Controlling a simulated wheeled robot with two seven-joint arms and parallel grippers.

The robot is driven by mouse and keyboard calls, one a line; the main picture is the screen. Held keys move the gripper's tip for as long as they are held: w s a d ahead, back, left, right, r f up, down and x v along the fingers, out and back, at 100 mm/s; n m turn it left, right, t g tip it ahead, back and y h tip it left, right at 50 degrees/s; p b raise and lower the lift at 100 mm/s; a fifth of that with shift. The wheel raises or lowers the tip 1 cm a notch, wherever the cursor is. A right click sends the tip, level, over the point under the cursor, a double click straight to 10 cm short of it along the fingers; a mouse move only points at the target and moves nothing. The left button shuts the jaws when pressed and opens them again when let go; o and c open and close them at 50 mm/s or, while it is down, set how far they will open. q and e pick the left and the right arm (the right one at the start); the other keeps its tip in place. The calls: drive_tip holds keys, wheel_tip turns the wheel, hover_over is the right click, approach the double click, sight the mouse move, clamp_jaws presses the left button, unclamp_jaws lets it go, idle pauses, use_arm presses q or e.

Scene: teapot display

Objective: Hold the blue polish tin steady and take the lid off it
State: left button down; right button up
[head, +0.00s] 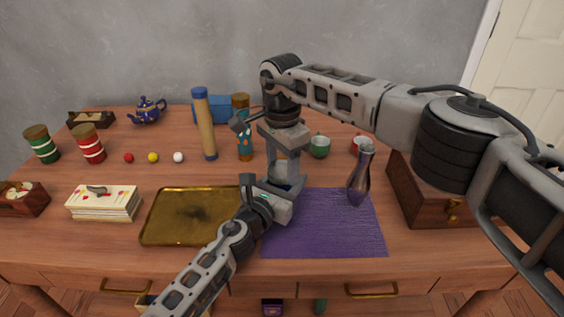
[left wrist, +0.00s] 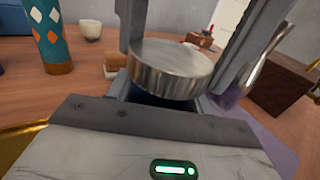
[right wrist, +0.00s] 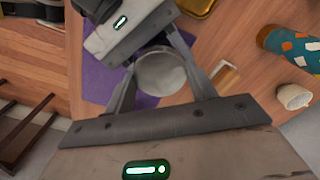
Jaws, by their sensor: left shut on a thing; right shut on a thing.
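The blue polish tin (head: 288,182) shows only as a small dark blue patch between my two grippers in the head view. Its silver lid (left wrist: 172,68) sits over the dark blue body in the left wrist view, with no clear gap between them. The round top of the lid also shows in the right wrist view (right wrist: 162,73). My left gripper (head: 284,188) comes in from the front and is shut on the tin. My right gripper (head: 287,170) points down from above and is shut on the lid. The fingers hide most of the tin.
A purple mat (head: 330,232) lies below the grippers. A brass tray (head: 185,217) lies to the left. A shiny vase (head: 359,180) and a wooden box (head: 425,197) stand to the right. A patterned teal bottle (head: 244,142) stands close behind.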

sight(282, 169)
use_arm(q)
drive_tip(key=shift+f, duration=0.1)
use_arm(e)
drive_tip(key=shift+r, duration=0.2)
idle(0.4)
drive_tip(key=shift+r, duration=0.9)
drive_tip(key=shift+r, duration=2.05)
use_arm(q)
drive_tip(key=c, duration=0.5)
unclamp_jaws()
